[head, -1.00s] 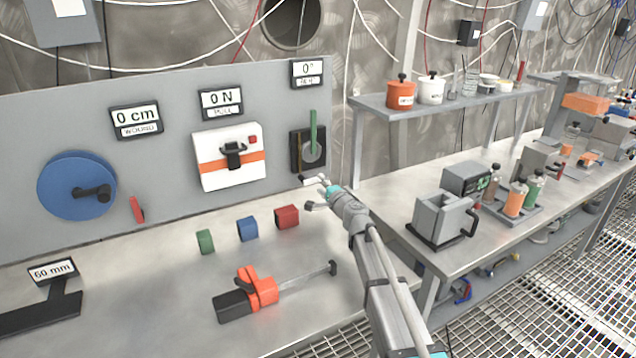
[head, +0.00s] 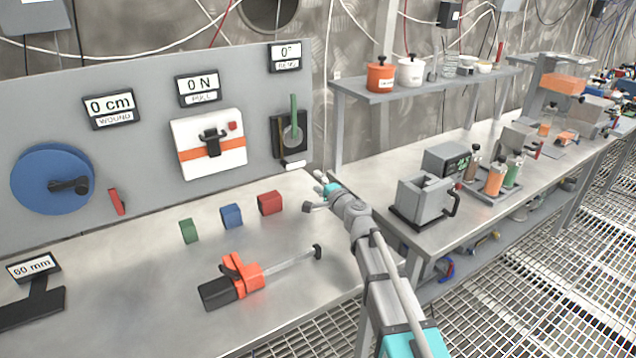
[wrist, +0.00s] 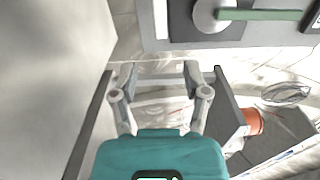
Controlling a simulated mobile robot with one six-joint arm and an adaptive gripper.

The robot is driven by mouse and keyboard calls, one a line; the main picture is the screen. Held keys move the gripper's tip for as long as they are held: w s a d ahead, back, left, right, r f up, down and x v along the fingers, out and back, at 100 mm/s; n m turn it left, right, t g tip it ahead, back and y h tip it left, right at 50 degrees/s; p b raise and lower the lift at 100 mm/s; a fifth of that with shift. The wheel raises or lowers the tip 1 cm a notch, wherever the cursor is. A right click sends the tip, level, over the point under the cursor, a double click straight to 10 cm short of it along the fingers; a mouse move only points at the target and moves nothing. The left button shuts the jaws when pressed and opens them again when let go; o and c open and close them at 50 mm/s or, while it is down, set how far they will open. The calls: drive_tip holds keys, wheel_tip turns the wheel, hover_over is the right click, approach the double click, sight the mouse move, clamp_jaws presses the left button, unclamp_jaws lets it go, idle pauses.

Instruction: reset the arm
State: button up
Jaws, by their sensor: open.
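My arm (head: 381,272) reaches from the lower right of the head view toward the right end of the left bench. My gripper (head: 312,192) is above that bench's right end, in front of the panel and apart from it. In the wrist view my gripper (wrist: 157,72) has its two fingers spread, with nothing between them. The lever unit (head: 289,135) with its green handle is on the panel, up and left of my gripper. The same green handle (wrist: 262,15) shows at the top right of the wrist view.
Red (head: 270,203), blue (head: 231,216) and green (head: 188,231) blocks stand left of my gripper. An orange clamp tool (head: 240,277) lies in front of them. A shelf (head: 350,92) with pots and a second bench (head: 425,235) with grey machines are to the right.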

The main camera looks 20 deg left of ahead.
drive_tip(key=shift+d, duration=0.1)
drive_tip(key=s+d+f+n+g+h+p, duration=0.2)
drive_tip(key=s+d+n, duration=0.1)
drive_tip(key=d, duration=0.5)
drive_tip(key=s+d+f+n+g+h+p, duration=0.2)
drive_tip(key=s+d, duration=0.3)
drive_tip(key=d, duration=0.3)
drive_tip(key=s+d+f+n+g+h+p, duration=0.2)
drive_tip(key=s+d+n+g+h+p, duration=0.1)
drive_tip(key=d, duration=0.6)
drive_tip(key=shift+s+d+f+n+g+p, duration=0.1)
drive_tip(key=shift+s+f+n+g+p, duration=0.25)
drive_tip(key=shift+s+p, duration=0.3)
drive_tip(key=s+d+g+h+p, duration=0.1)
drive_tip(key=s+d+g+h, duration=0.1)
drive_tip(key=s+d, duration=0.3)
drive_tip(key=s+d+g+h+p, duration=0.2)
drive_tip(key=s+d+h, duration=0.2)
drive_tip(key=d, duration=0.9)
drive_tip(key=shift+s+f+h, duration=0.15)
drive_tip(key=shift+s+h, duration=0.25)
drive_tip(key=shift+s, duration=0.55)
drive_tip(key=shift+a, duration=0.15)
